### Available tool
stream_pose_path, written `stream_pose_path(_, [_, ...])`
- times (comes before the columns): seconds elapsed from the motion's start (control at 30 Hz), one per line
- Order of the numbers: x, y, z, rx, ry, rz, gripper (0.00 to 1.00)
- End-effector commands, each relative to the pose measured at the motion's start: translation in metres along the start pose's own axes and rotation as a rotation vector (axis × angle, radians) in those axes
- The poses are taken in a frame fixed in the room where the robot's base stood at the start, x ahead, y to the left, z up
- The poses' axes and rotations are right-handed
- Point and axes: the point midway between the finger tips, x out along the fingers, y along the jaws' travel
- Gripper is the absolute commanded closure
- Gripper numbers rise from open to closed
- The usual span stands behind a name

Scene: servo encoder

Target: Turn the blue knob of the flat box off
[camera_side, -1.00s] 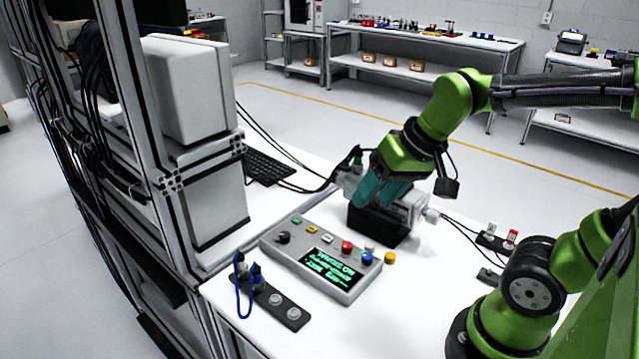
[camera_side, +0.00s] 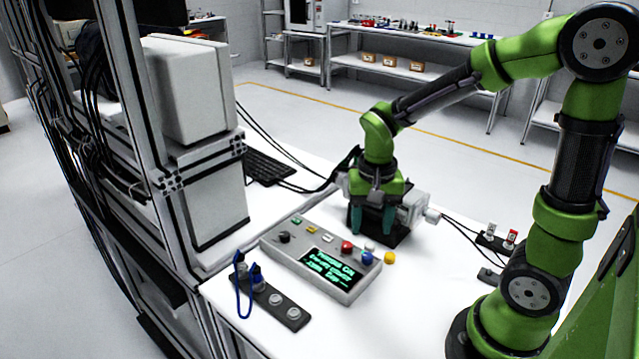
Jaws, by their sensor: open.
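The flat grey box (camera_side: 347,290) lies on the white table. It has a dark screen (camera_side: 331,269) with green text, a black knob (camera_side: 284,237) at its left end and several coloured caps. A blue knob or cap (camera_side: 367,258) sits near its right end, next to a red one (camera_side: 346,247). I cannot tell which way the blue one is turned. My gripper (camera_side: 372,222) points down behind the box, over the black block with the grey servo unit. Its teal fingers are apart, and it is clear of the blue knob. What lies between the fingers is partly hidden.
A yellow cap (camera_side: 389,258) stands at the box's right end. A black strip (camera_side: 284,306) with round sockets and a blue cable (camera_side: 244,290) lies in front left. A keyboard (camera_side: 268,167) and cables lie behind. The front right table area is clear.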

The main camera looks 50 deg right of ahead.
Motion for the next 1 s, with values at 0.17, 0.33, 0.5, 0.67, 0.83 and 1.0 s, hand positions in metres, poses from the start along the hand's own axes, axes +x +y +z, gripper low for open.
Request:
stream_pose_path(0.17, [0.039, 0.001, 0.001, 0.001, -0.005, 0.004, 0.48])
stream_pose_path(0.33, [0.064, 0.0, 0.0, 0.0, -0.003, 0.002, 0.48])
stream_pose_path(0.5, [0.076, 0.0, 0.0, 0.0, 0.0, -0.001, 0.48])
stream_pose_path(0.67, [0.078, 0.0, 0.0, 0.0, 0.0, -0.002, 0.48])
stream_pose_path(0.83, [0.078, 0.0, 0.0, 0.0, 0.0, -0.001, 0.51])
stream_pose_path(1.0, [0.078, 0.0, 0.0, 0.0, 0.001, -0.001, 0.77])
